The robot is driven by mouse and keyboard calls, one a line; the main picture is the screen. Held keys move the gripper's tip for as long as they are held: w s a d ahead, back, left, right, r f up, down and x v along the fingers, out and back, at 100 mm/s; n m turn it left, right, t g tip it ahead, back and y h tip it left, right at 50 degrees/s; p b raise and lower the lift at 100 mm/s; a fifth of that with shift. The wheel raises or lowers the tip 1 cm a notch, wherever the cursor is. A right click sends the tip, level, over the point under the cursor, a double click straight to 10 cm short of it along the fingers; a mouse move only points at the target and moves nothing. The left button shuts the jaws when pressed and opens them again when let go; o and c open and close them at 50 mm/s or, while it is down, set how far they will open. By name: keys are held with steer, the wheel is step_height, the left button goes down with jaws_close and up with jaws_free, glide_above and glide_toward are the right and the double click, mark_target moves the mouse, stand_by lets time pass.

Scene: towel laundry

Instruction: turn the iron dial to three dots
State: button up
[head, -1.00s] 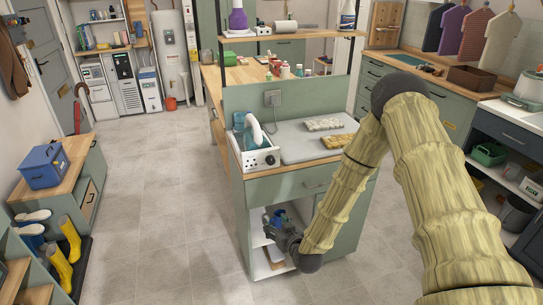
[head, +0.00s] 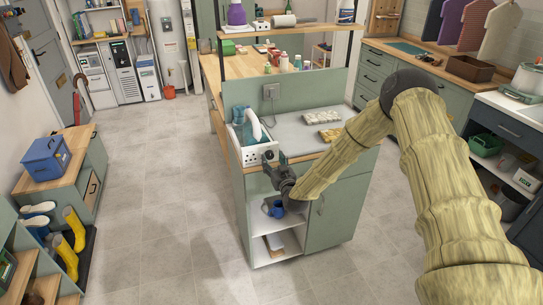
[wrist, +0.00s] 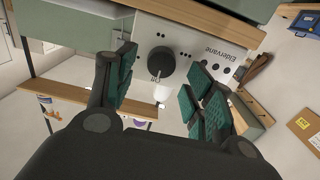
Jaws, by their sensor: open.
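The iron dial (wrist: 161,62) is a round black knob on a pale front panel (wrist: 190,35) marked "Eldervane". "Off" is printed beside the knob, with groups of black dots around it. In the head view, my gripper (head: 281,163) is in front of the white iron station (head: 250,155). The white and teal iron (head: 253,127) sits on that station. The dial is hard to make out there.
The station stands on a green cabinet (head: 340,200) with open shelves below, holding a blue mug (head: 277,209). Folded cloths (head: 322,117) lie on the grey board to the right. The tiled floor (head: 170,190) left of the cabinet is clear.

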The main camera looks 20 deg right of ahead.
mark_target(270, 155)
steer(key=shift+w, duration=1.15)
steer(key=c, duration=1)
steer(key=shift+f, duration=0.15)
